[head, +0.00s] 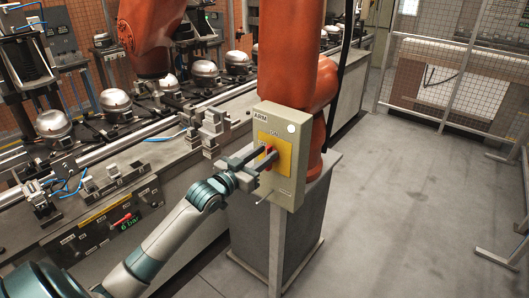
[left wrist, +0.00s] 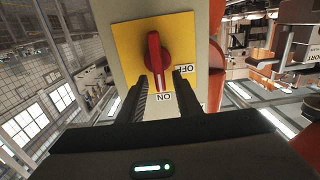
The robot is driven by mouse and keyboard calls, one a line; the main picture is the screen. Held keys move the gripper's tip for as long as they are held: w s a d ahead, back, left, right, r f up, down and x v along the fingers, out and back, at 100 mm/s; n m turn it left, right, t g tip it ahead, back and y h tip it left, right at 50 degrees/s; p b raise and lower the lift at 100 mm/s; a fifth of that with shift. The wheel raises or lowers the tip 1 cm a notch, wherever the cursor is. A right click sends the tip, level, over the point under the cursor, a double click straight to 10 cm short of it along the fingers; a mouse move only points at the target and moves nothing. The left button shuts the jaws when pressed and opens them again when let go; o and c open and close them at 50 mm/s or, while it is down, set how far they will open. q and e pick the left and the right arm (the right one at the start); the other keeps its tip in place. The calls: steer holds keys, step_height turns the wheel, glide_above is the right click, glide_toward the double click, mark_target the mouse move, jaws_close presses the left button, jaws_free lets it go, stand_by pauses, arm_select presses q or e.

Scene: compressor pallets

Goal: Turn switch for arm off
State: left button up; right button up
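The switch box labelled ARM (head: 285,183) stands upright on a grey post and carries a yellow plate (head: 284,160) with a red knob. In the left wrist view the red knob (left wrist: 155,58) shows whole, and its white line points to the ON label (left wrist: 163,97). The OFF label (left wrist: 187,69) is at the right of the knob. My left gripper (head: 268,156) is at the plate, with its fingers apart on either side of the knob's pointer end. Gaps show between the knob and both fingers. My right gripper is not in view.
An orange robot arm (head: 287,65) stands right behind the box on a grey pedestal (head: 252,235). A conveyor with several silver compressors (head: 114,104) runs at the left. A control panel (head: 103,220) is at the lower left. Grey floor (head: 410,200) is clear at right, before a mesh fence (head: 440,85).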

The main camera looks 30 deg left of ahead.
arm_select(q)
steer(key=shift+w, duration=0.3)
steer(key=shift+c, duration=0.7)
jaws_close()
